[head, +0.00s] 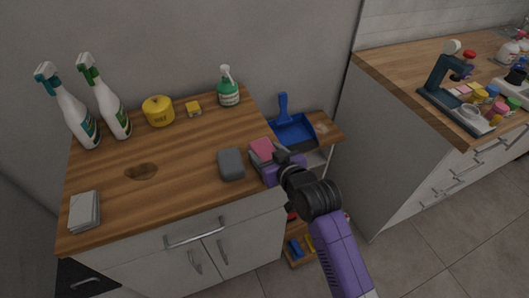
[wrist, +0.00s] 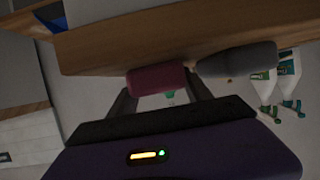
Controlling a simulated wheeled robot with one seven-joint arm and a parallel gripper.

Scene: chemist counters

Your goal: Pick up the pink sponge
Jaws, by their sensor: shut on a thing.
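The pink sponge (head: 262,148) is at the right end of the left wooden counter, beside a dark grey sponge (head: 231,164). In the wrist view the pink sponge (wrist: 157,80) sits between the two dark fingers, close to the counter's edge. My gripper (head: 271,160) is shut on it and hides part of it in the head view. I cannot tell whether the sponge still touches the counter. The grey sponge (wrist: 238,61) is close beside it in the wrist view.
The left counter (head: 185,165) also holds two spray bottles, a yellow pot (head: 158,111), a small yellow sponge (head: 194,109), a green-and-white bottle (head: 228,88) and folded cloths (head: 85,211). A blue dustpan (head: 293,131) lies on a lower shelf to the right.

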